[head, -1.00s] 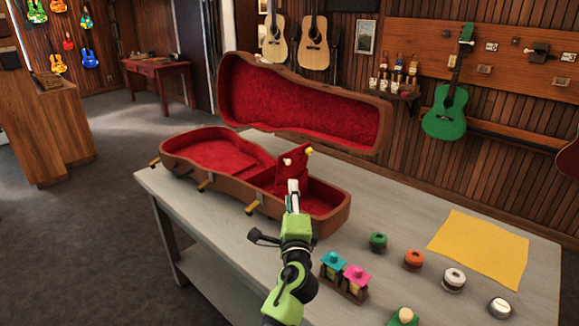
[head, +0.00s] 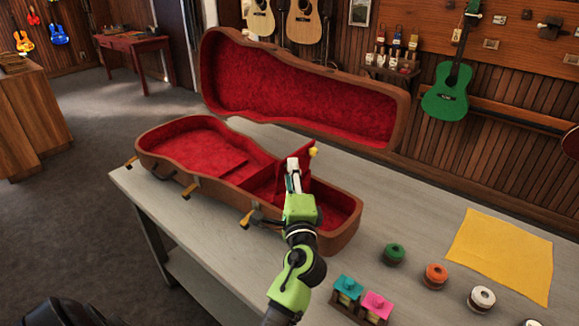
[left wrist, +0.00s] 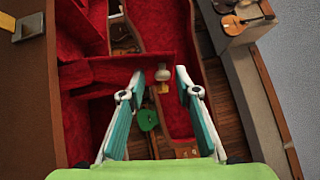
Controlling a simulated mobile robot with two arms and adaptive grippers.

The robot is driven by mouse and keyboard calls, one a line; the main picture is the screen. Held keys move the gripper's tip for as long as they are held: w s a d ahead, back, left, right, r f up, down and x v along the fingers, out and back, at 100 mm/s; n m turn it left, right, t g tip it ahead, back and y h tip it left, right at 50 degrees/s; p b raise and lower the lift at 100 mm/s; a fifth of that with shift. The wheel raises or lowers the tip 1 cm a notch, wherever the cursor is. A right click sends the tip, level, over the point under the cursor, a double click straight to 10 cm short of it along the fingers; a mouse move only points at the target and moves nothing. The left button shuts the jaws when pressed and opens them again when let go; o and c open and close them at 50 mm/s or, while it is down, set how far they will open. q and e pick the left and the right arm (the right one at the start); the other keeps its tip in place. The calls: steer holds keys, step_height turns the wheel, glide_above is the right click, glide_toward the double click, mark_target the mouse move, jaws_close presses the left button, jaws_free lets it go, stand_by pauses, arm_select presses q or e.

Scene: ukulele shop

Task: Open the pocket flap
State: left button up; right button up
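The brown case (head: 205,187) with red lining lies open on the grey table, its lid raised at the back. The red pocket flap (head: 306,168) stands tilted up inside the case, with a small yellow knob (head: 313,152) at its upper edge. My left gripper (head: 293,163) is in front of the flap and partly hides it. In the left wrist view my left gripper (left wrist: 171,74) has its fingers apart, with a pale knob (left wrist: 164,72) seen between the tips. Whether the fingers touch it, I cannot tell. My right gripper is not in view.
On the table (head: 400,215), right of the case, are a yellow cloth (head: 502,255), several small round spools such as the green one (head: 394,254), and two colored boxes in a wooden holder. A green ukulele (head: 447,93) hangs on the wall.

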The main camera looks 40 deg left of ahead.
mark_target(282, 166)
arm_select(q)
steer(key=shift+s+d+r, duration=0.1)
steer(key=shift+d+r, duration=0.05)
jaws_close()
steer(key=a+p, duration=0.1)
steer(key=p, duration=0.1)
steer(key=r+n+g+p, duration=0.1)
steer(key=p, duration=0.1)
steer(key=a+p, duration=0.1)
steer(key=p, duration=0.1)
steer(key=shift+a+r+n+h+p, duration=0.3)
steer(key=shift+a+r+n+h, duration=0.05)
steer(key=shift+n+h, duration=0.05)
steer(key=shift+a+f+p, duration=0.2)
steer(key=shift+a+p, duration=0.15)
steer(key=shift+p, duration=0.1)
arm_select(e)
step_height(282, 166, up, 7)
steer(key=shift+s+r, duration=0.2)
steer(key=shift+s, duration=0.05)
